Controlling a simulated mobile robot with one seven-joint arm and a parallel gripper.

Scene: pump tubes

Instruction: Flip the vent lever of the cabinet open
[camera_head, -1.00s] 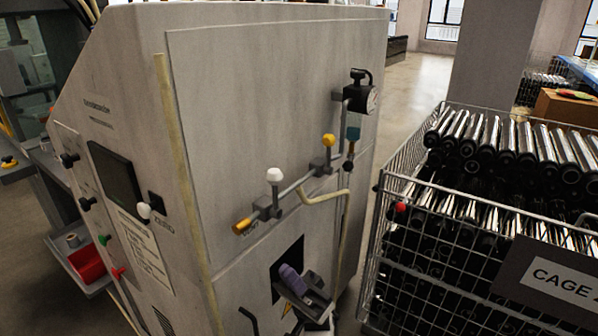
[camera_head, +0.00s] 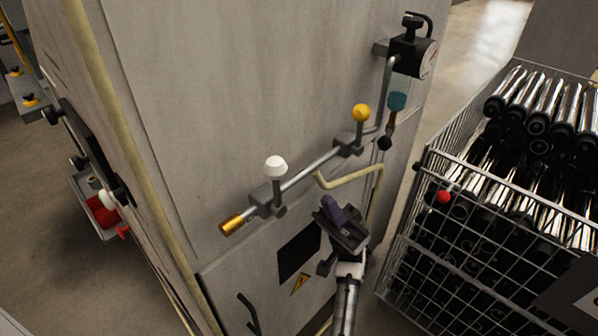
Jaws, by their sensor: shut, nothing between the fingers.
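The grey cabinet (camera_head: 190,120) carries a slanted metal pipe on its side face. A lever with a white knob (camera_head: 275,167) stands upright on the valve block near the pipe's brass end (camera_head: 231,225). A second lever with a yellow knob (camera_head: 361,113) stands upright on a block further up the pipe. No label is readable now, so the vent lever is not marked out. My gripper (camera_head: 331,205) is below and to the right of the white-knobbed lever, apart from it in the picture. Its purple-grey fingers are shut and empty.
A wire cage (camera_head: 440,235) of shiny tubes stands on the right.

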